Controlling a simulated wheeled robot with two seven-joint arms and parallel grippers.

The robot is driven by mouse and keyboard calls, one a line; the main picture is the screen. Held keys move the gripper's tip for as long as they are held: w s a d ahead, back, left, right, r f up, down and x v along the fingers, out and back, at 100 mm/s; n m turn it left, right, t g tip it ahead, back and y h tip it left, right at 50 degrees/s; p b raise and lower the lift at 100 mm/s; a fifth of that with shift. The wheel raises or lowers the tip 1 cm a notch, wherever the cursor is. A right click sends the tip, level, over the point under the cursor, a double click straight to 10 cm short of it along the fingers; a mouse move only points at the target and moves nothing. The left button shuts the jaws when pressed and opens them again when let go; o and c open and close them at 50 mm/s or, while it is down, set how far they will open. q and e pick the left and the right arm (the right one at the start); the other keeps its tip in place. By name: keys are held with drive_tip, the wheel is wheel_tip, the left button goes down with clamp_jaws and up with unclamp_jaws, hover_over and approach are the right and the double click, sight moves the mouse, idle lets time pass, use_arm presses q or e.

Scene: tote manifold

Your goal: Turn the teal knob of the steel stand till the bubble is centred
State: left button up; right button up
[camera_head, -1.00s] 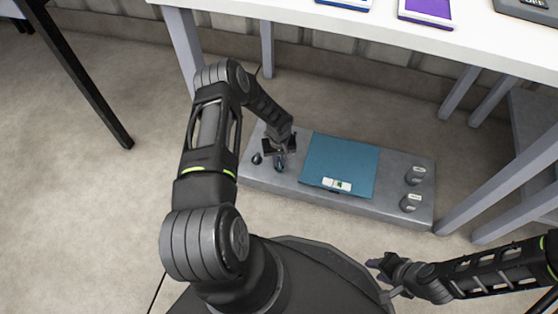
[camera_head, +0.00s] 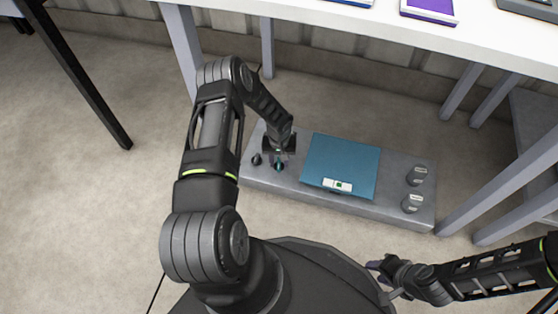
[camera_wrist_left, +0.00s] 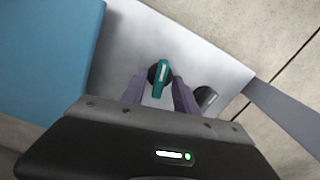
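The steel stand (camera_head: 310,196) is a long grey slab on the floor with a blue plate (camera_head: 350,155) on it. A white level vial (camera_head: 337,185) with a small green mark sits at the plate's front edge; it is too small to read the bubble exactly. The teal knob (camera_head: 279,166) is left of the plate and shows in the left wrist view (camera_wrist_left: 161,76). My left gripper (camera_head: 279,157) is open above the knob, its fingers (camera_wrist_left: 160,88) on either side with gaps visible; contact cannot be told. My right gripper (camera_head: 374,266) is away at lower right, its opening unclear.
A dark knob (camera_head: 256,159) stands left of the teal one, close to my left fingers. Two more dark knobs (camera_head: 416,176) (camera_head: 411,203) are at the stand's right end. A white table (camera_head: 450,50) and its grey legs stand behind and to the right.

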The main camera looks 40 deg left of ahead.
sight(279, 162)
use_arm(q)
wheel_tip(279, 162, up, 7)
drive_tip(key=p, duration=0.3)
drive_tip(key=shift+r, duration=0.4)
idle(0.7)
